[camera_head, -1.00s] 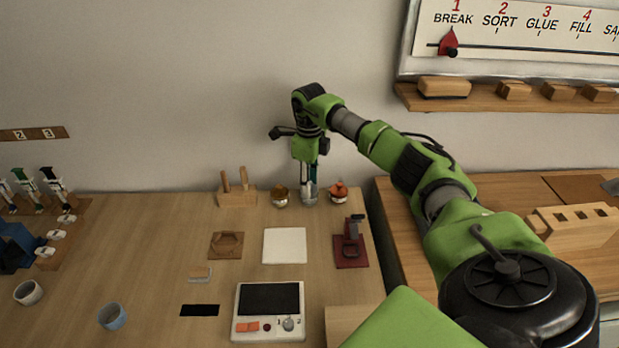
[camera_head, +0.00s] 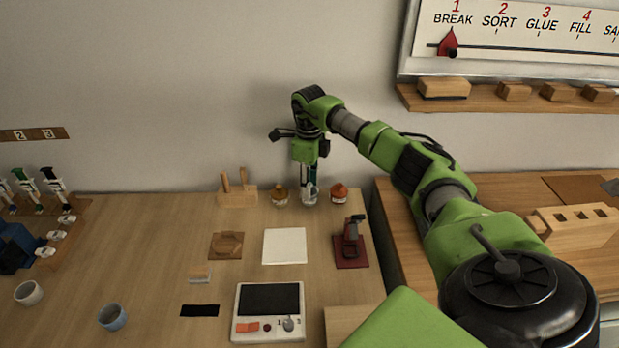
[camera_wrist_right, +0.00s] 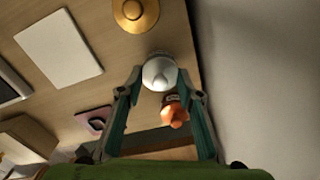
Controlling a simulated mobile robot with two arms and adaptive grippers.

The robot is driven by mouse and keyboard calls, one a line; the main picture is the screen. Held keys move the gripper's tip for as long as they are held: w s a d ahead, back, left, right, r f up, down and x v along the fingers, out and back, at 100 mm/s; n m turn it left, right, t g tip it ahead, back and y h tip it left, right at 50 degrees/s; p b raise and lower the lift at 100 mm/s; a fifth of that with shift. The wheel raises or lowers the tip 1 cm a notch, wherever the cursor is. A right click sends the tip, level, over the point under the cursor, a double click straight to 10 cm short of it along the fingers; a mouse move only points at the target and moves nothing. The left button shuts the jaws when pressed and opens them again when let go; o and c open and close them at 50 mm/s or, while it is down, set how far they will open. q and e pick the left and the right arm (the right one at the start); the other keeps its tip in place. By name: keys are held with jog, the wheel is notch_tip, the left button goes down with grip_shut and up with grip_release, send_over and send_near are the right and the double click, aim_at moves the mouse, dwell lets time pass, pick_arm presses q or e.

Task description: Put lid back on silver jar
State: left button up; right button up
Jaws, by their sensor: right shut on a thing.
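The silver jar (camera_head: 310,196) stands at the back of the wooden bench, between a gold-lidded jar (camera_head: 280,195) and an orange-lidded jar (camera_head: 339,193). My right gripper (camera_head: 311,182) points down right over the silver jar. In the right wrist view, the fingertips (camera_wrist_right: 162,80) close on the sides of the silver lid (camera_wrist_right: 160,72), whose knob faces the camera. I cannot tell whether the lid touches the jar, since it hides the jar below. My left gripper is not in view.
The orange lid (camera_wrist_right: 174,111) lies close beside my right fingers; the gold lid (camera_wrist_right: 136,12) is on the other side. A tool block (camera_head: 237,194), a white pad (camera_head: 285,246) and a red stand (camera_head: 351,250) are nearby. The wall is close behind.

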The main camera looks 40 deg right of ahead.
dwell(0.4)
jog(key=o, duration=0.8)
jog(key=o, duration=0.5)
jog(key=shift+c, duration=0.2)
jog(key=shift+r, duration=0.1)
jog(key=shift+r+p, duration=2.8)
jog(key=shift+r, duration=0.6)
